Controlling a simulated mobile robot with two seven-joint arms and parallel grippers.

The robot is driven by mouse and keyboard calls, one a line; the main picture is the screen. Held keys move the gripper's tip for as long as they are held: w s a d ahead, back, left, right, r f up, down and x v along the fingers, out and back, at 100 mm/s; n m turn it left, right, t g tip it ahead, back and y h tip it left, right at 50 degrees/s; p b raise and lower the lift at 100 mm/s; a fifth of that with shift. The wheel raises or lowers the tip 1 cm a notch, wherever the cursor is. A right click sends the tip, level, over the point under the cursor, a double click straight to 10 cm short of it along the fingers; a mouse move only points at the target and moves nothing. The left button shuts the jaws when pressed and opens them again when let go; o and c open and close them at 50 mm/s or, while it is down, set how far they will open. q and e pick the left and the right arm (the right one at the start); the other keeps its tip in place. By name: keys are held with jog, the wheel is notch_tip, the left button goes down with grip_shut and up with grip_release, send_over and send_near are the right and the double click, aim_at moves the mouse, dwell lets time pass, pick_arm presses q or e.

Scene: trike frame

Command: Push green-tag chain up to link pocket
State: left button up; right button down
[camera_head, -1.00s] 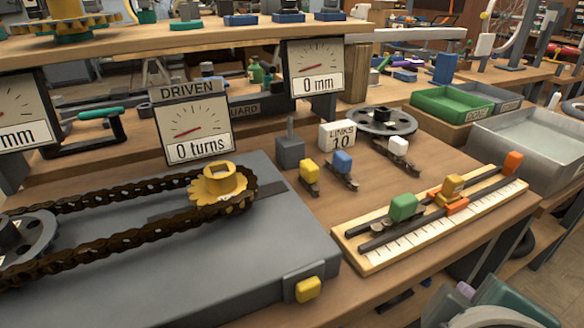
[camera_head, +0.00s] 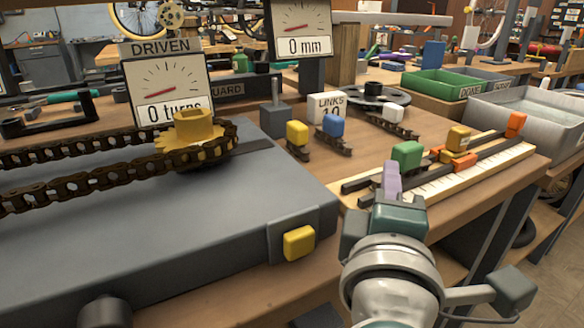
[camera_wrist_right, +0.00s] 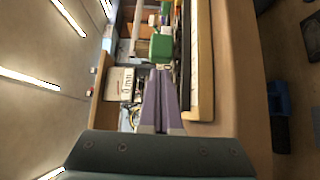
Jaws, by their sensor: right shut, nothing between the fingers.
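The green tag (camera_head: 407,154) sits on its chain in the near part of the wooden ruled track (camera_head: 487,172). A yellow block (camera_head: 458,139) and orange pieces (camera_head: 459,160) stand farther along the track, with an orange end block (camera_head: 516,124) at its far end. My right gripper (camera_head: 391,172) is shut and empty, its lilac fingers just on the near side of the green tag. In the right wrist view the fingers (camera_wrist_right: 160,80) point at the green tag (camera_wrist_right: 162,46); whether they touch cannot be told. The chain under the tag is mostly hidden. My left gripper is out of view.
Chains with a yellow tag (camera_head: 297,133), a blue tag (camera_head: 334,126) and a white tag (camera_head: 392,113) lie left of the track. The grey drive base (camera_head: 200,225) fills the left. Green (camera_head: 440,88) and grey bins stand behind right.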

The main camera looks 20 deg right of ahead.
aim_at(416, 160)
jog(key=shift+x, duration=0.9)
jog(key=d, duration=0.4)
jog(key=shift+w+d, duration=0.15)
jog(key=shift+d, duration=0.2)
